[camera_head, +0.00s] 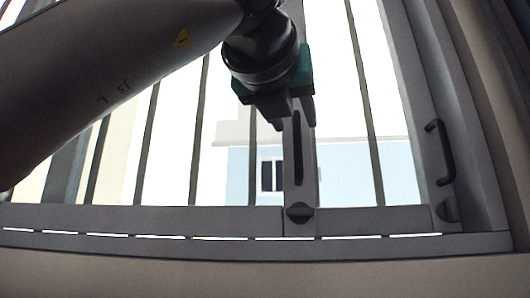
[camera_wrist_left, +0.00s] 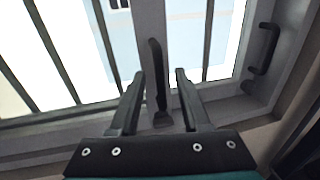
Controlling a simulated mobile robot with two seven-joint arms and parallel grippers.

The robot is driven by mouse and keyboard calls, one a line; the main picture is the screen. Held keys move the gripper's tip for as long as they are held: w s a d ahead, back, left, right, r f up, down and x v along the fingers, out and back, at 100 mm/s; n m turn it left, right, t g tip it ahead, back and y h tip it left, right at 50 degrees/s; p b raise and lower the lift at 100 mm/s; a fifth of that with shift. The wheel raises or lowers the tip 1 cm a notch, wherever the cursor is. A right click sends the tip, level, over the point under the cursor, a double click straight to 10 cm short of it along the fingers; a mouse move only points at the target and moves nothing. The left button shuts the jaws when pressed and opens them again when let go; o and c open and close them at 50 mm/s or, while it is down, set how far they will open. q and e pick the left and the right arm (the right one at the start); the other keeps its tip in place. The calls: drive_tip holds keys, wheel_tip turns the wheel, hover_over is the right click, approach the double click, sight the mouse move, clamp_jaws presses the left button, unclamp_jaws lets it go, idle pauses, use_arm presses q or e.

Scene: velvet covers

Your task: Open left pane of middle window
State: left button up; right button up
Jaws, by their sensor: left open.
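The window's left pane (camera_head: 150,218) has a grey frame and looks closed, in line with the pane to its right. A dark vertical handle (camera_head: 297,150) sits on the grey upright between the panes, with a dark knob (camera_head: 299,212) below it. My left gripper (camera_head: 293,114) is open and points down at the top of this handle, hiding part of the upright. In the left wrist view its two fingers (camera_wrist_left: 160,75) appear on either side of the handle (camera_wrist_left: 158,90). I cannot tell whether they touch it. My right gripper is in neither view.
A second dark handle (camera_head: 440,152) and a knob (camera_head: 447,210) are on the right side of the window. Thin vertical bars (camera_head: 198,130) cross the panes. The sill (camera_head: 250,272) below is clear. My left arm covers the upper left.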

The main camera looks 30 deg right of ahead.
use_arm(q)
drive_tip(key=b+v, duration=0.3)
drive_tip(key=v, duration=0.5)
idle(0.4)
